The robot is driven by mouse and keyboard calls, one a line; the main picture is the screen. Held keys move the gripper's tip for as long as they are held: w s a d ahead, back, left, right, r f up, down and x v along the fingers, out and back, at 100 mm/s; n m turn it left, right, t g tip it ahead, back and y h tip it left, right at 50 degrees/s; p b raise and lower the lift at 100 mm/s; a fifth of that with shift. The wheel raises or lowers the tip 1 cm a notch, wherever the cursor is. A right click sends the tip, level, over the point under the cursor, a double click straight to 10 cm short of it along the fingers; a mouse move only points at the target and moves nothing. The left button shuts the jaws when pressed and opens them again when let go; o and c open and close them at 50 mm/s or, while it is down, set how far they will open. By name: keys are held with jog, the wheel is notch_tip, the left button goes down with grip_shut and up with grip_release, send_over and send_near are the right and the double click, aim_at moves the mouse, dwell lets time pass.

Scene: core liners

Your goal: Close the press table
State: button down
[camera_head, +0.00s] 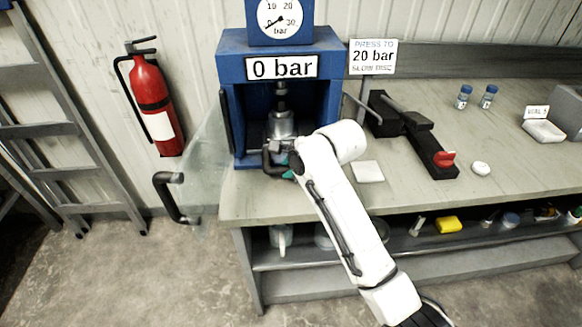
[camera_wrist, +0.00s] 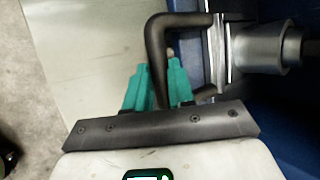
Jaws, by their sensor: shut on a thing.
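The blue press (camera_head: 235,50) stands on the left end of the workbench, with a "0 bar" sign on its front. In its opening I see a metal cylinder (camera_head: 281,124), partly hidden by my arm. The press table's black bent handle (camera_head: 268,160) sticks out at the front of the opening. My gripper (camera_head: 288,170) is at this handle. In the wrist view its teal fingers (camera_wrist: 155,88) are shut on the handle (camera_wrist: 185,20), which joins a metal plate (camera_wrist: 222,60) beside the cylinder (camera_wrist: 265,47).
A clear guard door (camera_head: 205,150) with a black handle (camera_head: 170,190) stands open left of the press. A small white pad (camera_head: 367,171) and a black tool with a red knob (camera_head: 444,159) lie to the right. A fire extinguisher (camera_head: 152,90) hangs on the wall.

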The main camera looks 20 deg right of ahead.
jog(key=c, duration=1)
grip_release()
jog(key=shift+w, duration=0.2)
jog(key=v, duration=1)
jog(key=shift+s+d+r, duration=0.1)
jog(key=shift+s+r, duration=0.2)
